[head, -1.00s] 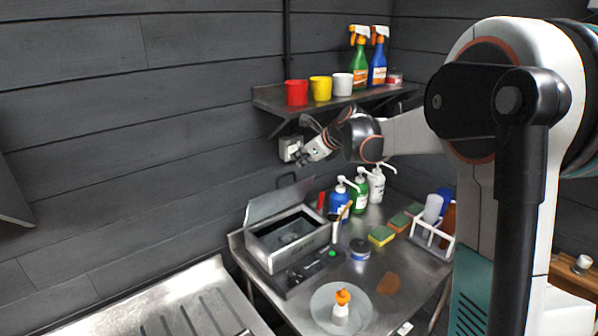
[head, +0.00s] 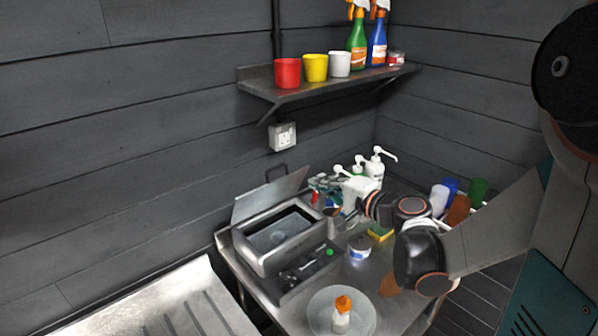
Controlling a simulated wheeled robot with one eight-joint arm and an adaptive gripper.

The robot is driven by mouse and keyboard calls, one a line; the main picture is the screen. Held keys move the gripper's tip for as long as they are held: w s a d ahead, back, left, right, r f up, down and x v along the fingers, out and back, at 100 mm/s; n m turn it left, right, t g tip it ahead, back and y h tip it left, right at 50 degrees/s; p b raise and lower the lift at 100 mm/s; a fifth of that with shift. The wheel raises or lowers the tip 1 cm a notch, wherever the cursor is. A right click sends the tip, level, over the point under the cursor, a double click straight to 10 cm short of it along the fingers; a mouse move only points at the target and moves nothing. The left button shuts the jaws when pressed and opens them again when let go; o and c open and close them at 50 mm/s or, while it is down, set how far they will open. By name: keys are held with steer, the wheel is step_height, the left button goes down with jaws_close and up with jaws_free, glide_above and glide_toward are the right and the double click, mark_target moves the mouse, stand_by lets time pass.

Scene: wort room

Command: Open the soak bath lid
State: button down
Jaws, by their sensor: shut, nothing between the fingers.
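The soak bath (head: 290,262) is a steel box on the steel bench, with a dark control strip and a green button along its front. Its lid (head: 270,194) stands raised and tilted back at the wall side, with a dark handle at its top edge. The open basin inside shows. My own wrist partly hides the bottles.
A spray bottle with an orange top (head: 342,312) stands on a round plate (head: 364,318) at the front. A tub (head: 359,247) and sponge (head: 380,233) lie near my arm. A wall shelf (head: 330,80) with cups is above. A ribbed drainer (head: 165,310) is at lower left.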

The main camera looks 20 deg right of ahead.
mark_target(281, 165)
steer(key=b+x, duration=0.1)
steer(key=x, duration=1.3)
steer(key=shift+a, duration=0.1)
steer(key=shift+w+r, duration=0.1)
steer(key=shift+r, duration=0.05)
steer(key=w+p, duration=0.1)
steer(key=w+a+r+g+p, duration=0.1)
steer(key=w+g+p, duration=0.1)
steer(key=shift+w+a+r+h, duration=0.25)
steer(key=shift+a+r+h, duration=0.05)
steer(key=shift+a+r, duration=0.05)
steer(key=w, duration=0.1)
steer(key=w+a, duration=0.1)
steer(key=w, duration=0.2)
steer(key=shift+w+a+r+b, duration=0.15)
steer(key=shift+w+a+b, duration=0.2)
